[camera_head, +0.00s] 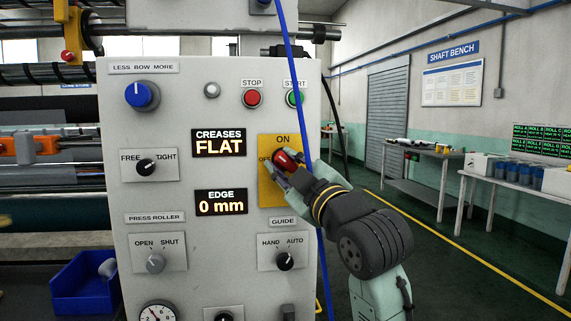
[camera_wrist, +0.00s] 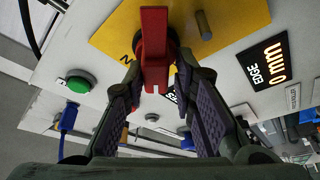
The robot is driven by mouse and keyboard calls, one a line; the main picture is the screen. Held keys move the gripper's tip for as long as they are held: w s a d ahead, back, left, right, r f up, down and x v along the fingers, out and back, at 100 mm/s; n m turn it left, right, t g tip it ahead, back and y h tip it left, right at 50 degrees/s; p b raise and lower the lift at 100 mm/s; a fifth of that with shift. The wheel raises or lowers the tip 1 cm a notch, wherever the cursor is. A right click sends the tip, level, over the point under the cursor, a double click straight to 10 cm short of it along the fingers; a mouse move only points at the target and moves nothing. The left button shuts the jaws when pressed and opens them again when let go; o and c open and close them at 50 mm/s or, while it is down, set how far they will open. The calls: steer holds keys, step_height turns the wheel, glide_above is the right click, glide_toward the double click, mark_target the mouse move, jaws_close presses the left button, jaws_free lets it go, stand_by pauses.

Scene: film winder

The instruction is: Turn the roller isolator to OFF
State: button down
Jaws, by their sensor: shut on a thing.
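The roller isolator is a red handle (camera_head: 287,158) on a yellow plate (camera_head: 268,197) at the right of the grey panel. ON is printed above the handle, and OFF at its left is partly covered. My gripper (camera_head: 284,168) is shut on the handle, reaching in from the lower right. In the wrist view the red handle (camera_wrist: 154,48) stands between the two fingertips (camera_wrist: 158,72). The handle appears to lie roughly sideways across the plate, with a white mark at one end. Its exact angle is hard to tell behind the fingers.
The green START button (camera_head: 294,98) and red STOP button (camera_head: 252,98) are above the plate. The EDGE display (camera_head: 221,203) is to its left and the GUIDE knob (camera_head: 285,261) below. A blue cable (camera_head: 319,250) hangs close by my gripper. A grey peg (camera_wrist: 203,25) projects beside the handle.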

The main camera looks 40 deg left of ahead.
steer(key=shift+w+d+r+n+g+h+p, duration=0.15)
steer(key=shift+n+g+h+p, duration=0.2)
steer(key=shift+n, duration=1.05)
steer(key=shift+d+r+n+g+h+p, duration=0.1)
steer(key=shift+r+n+g+h+p, duration=0.2)
steer(key=shift+n, duration=1.1)
steer(key=shift+w+d+r+n+g+h+p, duration=0.1)
steer(key=shift+n+g+h+p, duration=0.3)
steer(key=shift+n, duration=1)
steer(key=shift+a+f+n+g, duration=0.1)
steer(key=shift+f+n+g, duration=0.05)
steer(key=shift+n+g, duration=0.15)
steer(key=c, duration=1.7)
jaws_free()
steer(key=shift+s, duration=0.1)
steer(key=shift+o, duration=1.1)
steer(key=shift+a+f, duration=0.1)
steer(key=shift+f, duration=0.05)
steer(key=shift+s, duration=0.1)
steer(key=v, duration=1.2)
